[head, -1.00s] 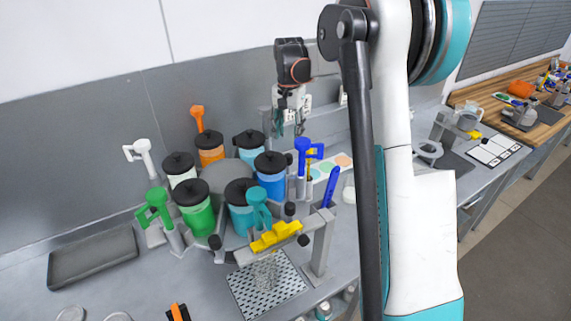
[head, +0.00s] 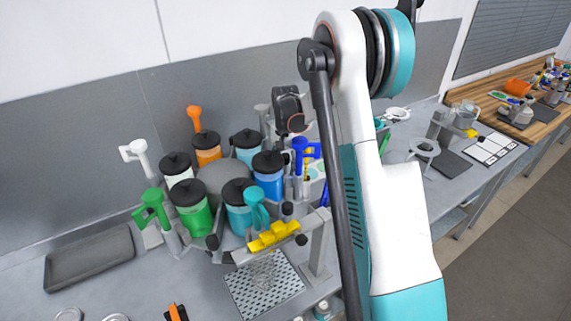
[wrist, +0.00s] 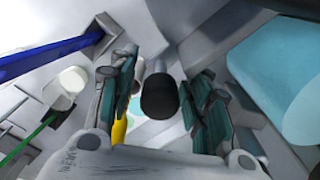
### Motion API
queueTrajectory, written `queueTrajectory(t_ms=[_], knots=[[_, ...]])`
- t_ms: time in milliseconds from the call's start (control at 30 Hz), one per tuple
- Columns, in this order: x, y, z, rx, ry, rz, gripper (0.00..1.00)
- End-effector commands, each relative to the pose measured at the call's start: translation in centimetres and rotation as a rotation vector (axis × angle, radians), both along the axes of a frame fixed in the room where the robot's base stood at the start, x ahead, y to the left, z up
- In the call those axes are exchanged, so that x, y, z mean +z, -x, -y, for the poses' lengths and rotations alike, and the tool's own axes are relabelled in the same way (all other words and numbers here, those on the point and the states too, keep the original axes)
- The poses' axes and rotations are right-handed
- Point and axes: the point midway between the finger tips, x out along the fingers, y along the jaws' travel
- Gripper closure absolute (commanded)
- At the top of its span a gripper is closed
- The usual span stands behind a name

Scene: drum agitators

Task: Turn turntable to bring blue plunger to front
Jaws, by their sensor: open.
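The turntable (head: 222,178) is a grey carousel carrying several lidded canisters and upright plungers around its rim. The blue plunger (head: 300,147) stands at its right side, beside the blue canister (head: 270,185). A teal plunger (head: 256,208) is at the front, a green one (head: 152,207) at the left, a white one (head: 138,152) at the back left and an orange one (head: 195,117) at the back. In the head view my wrist is behind the blue plunger and my fingers are hidden. In the wrist view my gripper (wrist: 163,95) is open, with a black knob (wrist: 158,97) between its fingers.
A yellow-handled piece (head: 273,236) on a grey stand is at the front, above a perforated plate (head: 265,284). A dark tray (head: 90,258) lies at the left. A wall stands close behind the turntable. A wooden bench (head: 490,105) is at the far right.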

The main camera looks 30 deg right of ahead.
Motion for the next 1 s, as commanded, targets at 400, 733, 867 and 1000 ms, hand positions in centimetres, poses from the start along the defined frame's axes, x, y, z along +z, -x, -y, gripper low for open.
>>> queueTrajectory(t_ms=[400, 733, 867, 1000], knots=[[-0.1, 0.0, 0.0, 0.0, 0.0, 0.0, 0.94], [-0.1, 0.3, 0.1, -0.011, 0.001, -0.002, 1.0], [-0.2, 0.9, 0.1, -0.035, 0.001, -0.002, 1.0], [-0.2, 2.0, 0.0, -0.08, 0.001, -0.003, 1.0]])
